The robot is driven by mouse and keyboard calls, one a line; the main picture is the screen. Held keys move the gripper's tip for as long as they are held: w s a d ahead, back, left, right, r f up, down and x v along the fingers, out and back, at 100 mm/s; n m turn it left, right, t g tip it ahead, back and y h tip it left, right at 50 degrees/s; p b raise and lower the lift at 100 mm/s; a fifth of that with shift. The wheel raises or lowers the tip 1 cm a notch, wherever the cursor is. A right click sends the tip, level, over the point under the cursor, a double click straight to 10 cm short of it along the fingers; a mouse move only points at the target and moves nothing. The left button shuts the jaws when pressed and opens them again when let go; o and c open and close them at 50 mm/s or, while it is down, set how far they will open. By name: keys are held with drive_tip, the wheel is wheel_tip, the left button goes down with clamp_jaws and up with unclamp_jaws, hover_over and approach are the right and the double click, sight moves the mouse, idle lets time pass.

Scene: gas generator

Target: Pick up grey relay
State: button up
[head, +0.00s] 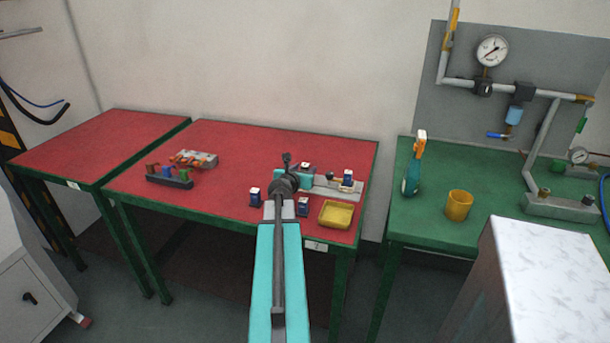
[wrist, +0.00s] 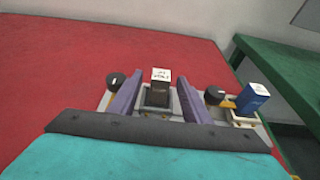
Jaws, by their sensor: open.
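A dark grey relay (wrist: 159,93) with a white labelled top stands upright in a socket on a light grey plate (wrist: 268,132). In the head view its top (head: 306,165) shows just behind my gripper, with its lower part hidden. My gripper (wrist: 158,80) is open, with one purple finger on each side of the relay in the wrist view. I cannot tell whether either finger touches it. In the head view my gripper (head: 291,180) is over the red table, largely hidden by my own arm.
A blue relay (wrist: 252,97) stands to the right on the same plate. Two more blue relays (head: 255,197) (head: 303,206) and a yellow tray (head: 336,214) are near the table's front edge. A rack of coloured parts (head: 168,177) stands left. The red table (head: 225,165) is bare between.

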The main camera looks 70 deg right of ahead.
drive_tip(key=shift+x, duration=0.8)
drive_tip(key=shift+c, duration=0.2)
clamp_jaws()
